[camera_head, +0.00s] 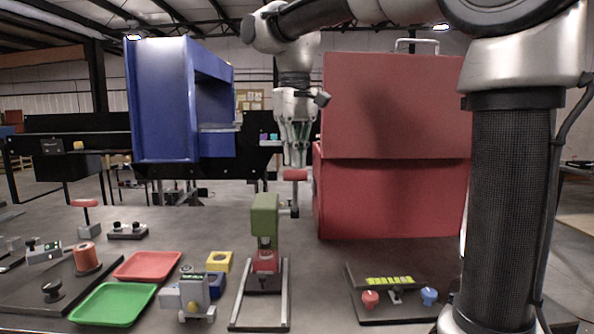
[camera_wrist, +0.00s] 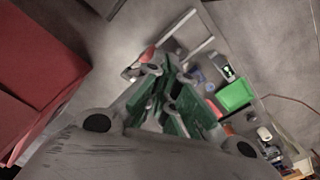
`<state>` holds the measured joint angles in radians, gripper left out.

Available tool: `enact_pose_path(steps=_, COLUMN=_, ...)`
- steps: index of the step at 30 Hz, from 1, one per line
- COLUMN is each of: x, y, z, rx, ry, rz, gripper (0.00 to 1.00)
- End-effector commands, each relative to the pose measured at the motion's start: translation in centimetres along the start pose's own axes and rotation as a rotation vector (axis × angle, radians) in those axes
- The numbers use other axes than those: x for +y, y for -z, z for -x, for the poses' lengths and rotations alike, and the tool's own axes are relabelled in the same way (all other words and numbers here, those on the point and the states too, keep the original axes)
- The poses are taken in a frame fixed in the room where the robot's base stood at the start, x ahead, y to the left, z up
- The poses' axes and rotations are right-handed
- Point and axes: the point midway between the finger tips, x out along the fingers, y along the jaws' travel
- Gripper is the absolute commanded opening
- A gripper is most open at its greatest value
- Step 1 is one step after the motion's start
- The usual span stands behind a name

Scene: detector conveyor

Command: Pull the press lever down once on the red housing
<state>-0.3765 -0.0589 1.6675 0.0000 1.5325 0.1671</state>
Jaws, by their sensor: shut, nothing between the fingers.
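A small press with a green head (camera_head: 265,215) stands on the table in the middle of the head view. A red housing (camera_head: 265,264) sits under its ram, between two metal rails. The press lever (camera_head: 294,198) rises on the right of the head, with a red handle (camera_head: 295,175) at its top. My gripper (camera_head: 297,162) points down, its shut, empty fingertips just above the red handle; I cannot tell whether they touch. In the wrist view, the green-padded fingers (camera_wrist: 163,78) are close together, and the red handle (camera_wrist: 146,56) shows beside their tips.
A large red toolbox (camera_head: 390,195) stands right of the press and a blue bin (camera_head: 160,105) stands behind left. Red (camera_head: 148,265) and green (camera_head: 112,305) trays and a small grey device (camera_head: 195,295) lie left. A board with knobs (camera_head: 390,295) lies front right.

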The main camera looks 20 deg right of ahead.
Motion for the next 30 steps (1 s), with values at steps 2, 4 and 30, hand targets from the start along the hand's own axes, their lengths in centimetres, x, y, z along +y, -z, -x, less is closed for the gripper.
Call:
enact_pose_path(steps=2, x=0.0, y=0.0, z=-0.3, rx=-0.001, ry=0.0, rz=0.0, gripper=0.0)
enact_pose_path(steps=4, x=0.0, y=-0.1, z=-0.6, rx=-0.002, ry=0.0, rz=0.0, gripper=0.0)
enact_pose_path(steps=30, x=-0.8, y=-1.4, z=-2.1, rx=-0.001, ry=0.0, rz=0.0, gripper=0.0)
